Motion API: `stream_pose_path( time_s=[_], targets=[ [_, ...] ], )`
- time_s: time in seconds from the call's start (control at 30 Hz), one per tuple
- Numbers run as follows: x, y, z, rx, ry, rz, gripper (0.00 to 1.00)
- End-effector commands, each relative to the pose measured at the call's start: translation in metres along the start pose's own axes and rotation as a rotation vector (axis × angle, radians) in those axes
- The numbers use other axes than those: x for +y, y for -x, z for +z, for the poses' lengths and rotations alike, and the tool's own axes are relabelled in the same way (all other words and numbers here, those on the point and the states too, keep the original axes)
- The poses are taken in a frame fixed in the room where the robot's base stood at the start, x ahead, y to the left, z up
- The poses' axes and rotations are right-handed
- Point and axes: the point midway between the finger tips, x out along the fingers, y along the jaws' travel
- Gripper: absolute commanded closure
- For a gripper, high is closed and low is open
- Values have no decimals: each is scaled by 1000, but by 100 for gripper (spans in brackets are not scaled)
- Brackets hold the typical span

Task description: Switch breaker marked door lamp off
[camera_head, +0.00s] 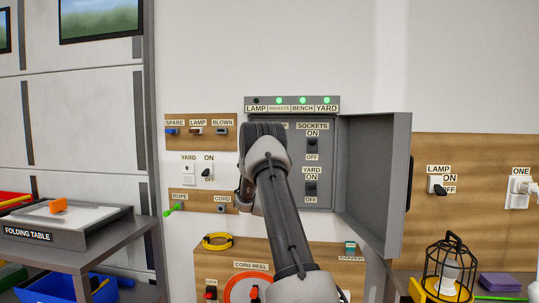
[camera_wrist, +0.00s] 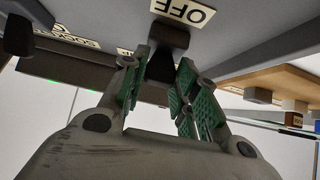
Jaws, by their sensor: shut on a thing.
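The grey breaker panel (camera_head: 325,205) hangs on the wall with its lid (camera_head: 375,180) open to the right. In the head view my arm covers its left column, including the lamp breaker's place. In the wrist view my gripper (camera_wrist: 162,68) has its green pads closed around a black breaker lever (camera_wrist: 168,42), beside an OFF label (camera_wrist: 184,11). That breaker's own name label cannot be read. The strip above reads LAMP, SOCKETS, BENCH, YARD. The LAMP light (camera_head: 256,100) is dark; the others are green. No label reading "door lamp" is legible.
The sockets breaker (camera_head: 312,146) and yard breaker (camera_head: 311,188) are in the panel's right column. A wall lamp switch (camera_head: 437,185) is on the right board. A caged lamp (camera_head: 449,272) stands below. A folding table (camera_head: 75,240) is at the left.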

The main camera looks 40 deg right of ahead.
Motion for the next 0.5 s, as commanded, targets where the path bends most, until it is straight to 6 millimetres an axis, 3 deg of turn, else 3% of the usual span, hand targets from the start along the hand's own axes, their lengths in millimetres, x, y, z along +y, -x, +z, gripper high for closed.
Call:
stream_pose_path(
  time_s=[0.13, 0.17, 0.27, 0.5],
  targets=[
    [0, 1, 1, -2, 1, 0, 94],
    [0, 1, 1, -3, 1, 0, 68],
    [0, 0, 1, -2, 1, 0, 50],
    [0, 0, 0, -2, 0, 0, 48]
  ],
)
